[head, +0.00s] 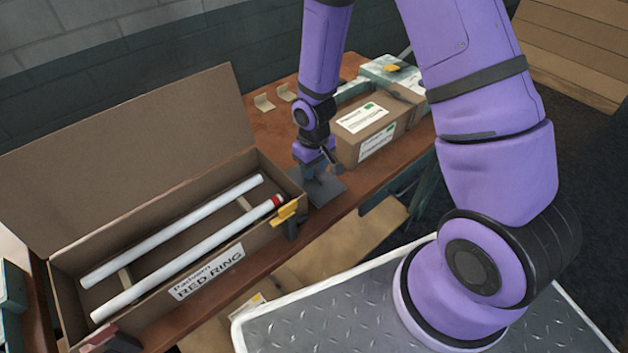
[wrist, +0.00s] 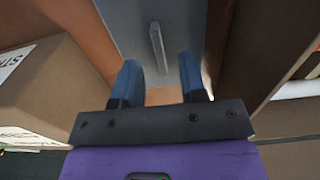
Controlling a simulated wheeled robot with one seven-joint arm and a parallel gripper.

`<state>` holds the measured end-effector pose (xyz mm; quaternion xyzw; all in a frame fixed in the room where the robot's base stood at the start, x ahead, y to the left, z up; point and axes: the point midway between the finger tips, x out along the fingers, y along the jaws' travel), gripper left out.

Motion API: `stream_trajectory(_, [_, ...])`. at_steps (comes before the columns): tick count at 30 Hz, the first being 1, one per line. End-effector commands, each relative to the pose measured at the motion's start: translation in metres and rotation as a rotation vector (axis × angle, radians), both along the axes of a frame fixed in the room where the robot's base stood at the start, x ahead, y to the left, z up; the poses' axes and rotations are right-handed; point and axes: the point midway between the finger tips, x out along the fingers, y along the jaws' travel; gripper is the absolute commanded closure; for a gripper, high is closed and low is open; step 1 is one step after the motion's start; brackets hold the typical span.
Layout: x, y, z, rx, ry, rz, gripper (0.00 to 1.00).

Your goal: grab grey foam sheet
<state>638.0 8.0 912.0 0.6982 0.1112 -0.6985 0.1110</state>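The grey foam sheet (head: 329,190) lies flat on the wooden table, just right of the long open box. My gripper (head: 314,178) is low over it and hides part of it. In the wrist view the sheet (wrist: 188,20) has a narrow raised grey tab (wrist: 158,48). My gripper's blue fingers (wrist: 160,70) are open, one to each side of the tab's near end. A gap shows between the tab and each finger. The far end of the tab extends beyond the fingertips.
The open cardboard box (head: 270,178) labelled RED RING holds two white tubes (head: 195,255) and stands left of the sheet. A yellow-handled tool (head: 285,213) is at its corner. A closed labelled carton (head: 375,125) stands close on the right. Small tan brackets (head: 264,103) lie behind.

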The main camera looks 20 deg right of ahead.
Motion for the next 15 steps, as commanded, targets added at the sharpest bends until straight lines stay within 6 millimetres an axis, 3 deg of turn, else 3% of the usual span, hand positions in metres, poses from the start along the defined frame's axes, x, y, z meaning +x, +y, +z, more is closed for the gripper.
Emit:
stream_trajectory(6, [0.0, 0.0, -0.021, 0.0, 0.001, -0.002, 0.62])
stream_trajectory(15, [0.0, 0.0, -0.024, 0.0, -0.001, -0.002, 0.62])
